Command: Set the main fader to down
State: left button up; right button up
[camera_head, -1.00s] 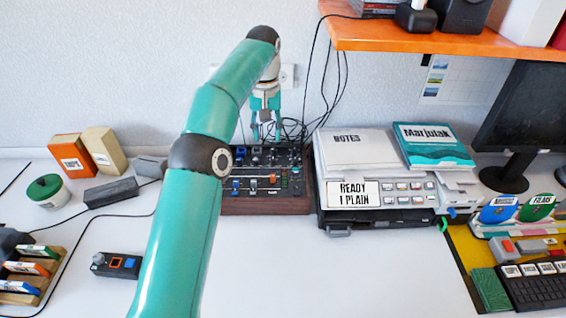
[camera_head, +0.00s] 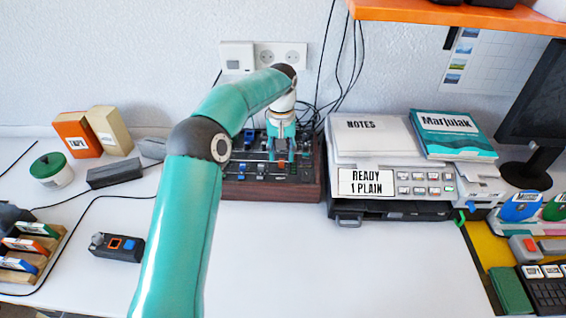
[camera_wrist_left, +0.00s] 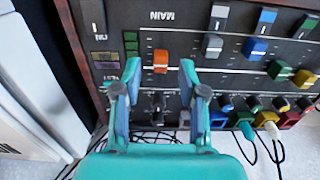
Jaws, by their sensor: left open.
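The dark mixer (camera_head: 262,193) with wooden sides stands against the wall in the head view. Its orange main fader (camera_wrist_left: 161,62) sits partway along its slot in the left wrist view, near the word MAIN, which reads upside down there. My left gripper (camera_wrist_left: 160,72) is open, its two teal fingers on either side of the orange fader with gaps to it. In the head view my left gripper (camera_head: 281,151) reaches down over the right part of the mixer. My right gripper is not in view.
Blue, grey and yellow faders (camera_wrist_left: 255,47) and several plugged cables (camera_wrist_left: 270,130) lie to the right in the left wrist view. A printer (camera_head: 400,181) with papers stands right of the mixer. The white desk in front is clear.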

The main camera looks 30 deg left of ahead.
aim_at(281, 163)
pick_arm(q)
jog(key=shift+f, duration=1.3)
grip_shut()
jog(key=shift+w+d, duration=0.1)
